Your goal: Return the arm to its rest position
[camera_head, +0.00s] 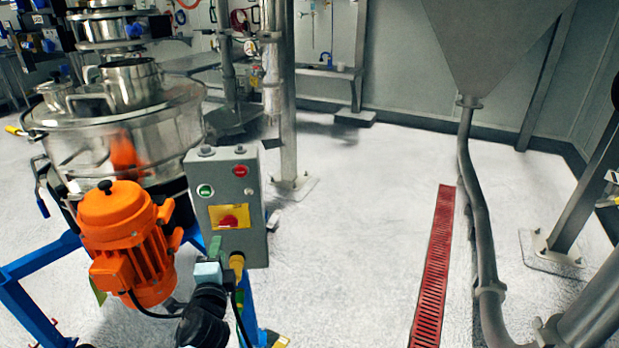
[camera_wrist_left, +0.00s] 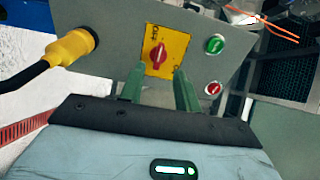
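My left gripper (camera_head: 215,247) is in front of the lower part of a grey control box (camera_head: 252,195). In the left wrist view its two green fingers (camera_wrist_left: 160,78) stand apart with nothing between them, so it is open. They point toward the red rotary knob (camera_wrist_left: 157,56) on a yellow plate. The knob also shows in the head view (camera_head: 229,221). I cannot tell whether the fingertips touch the box. My right gripper is not in view.
A green button (camera_head: 204,190) and a red button (camera_head: 240,171) sit on the box. A yellow plug (camera_wrist_left: 70,47) with black cable is beside the fingers. An orange motor (camera_head: 127,235) and steel sifter (camera_head: 165,120) stand left. Floor right of the box is clear, with a red grate (camera_head: 435,265).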

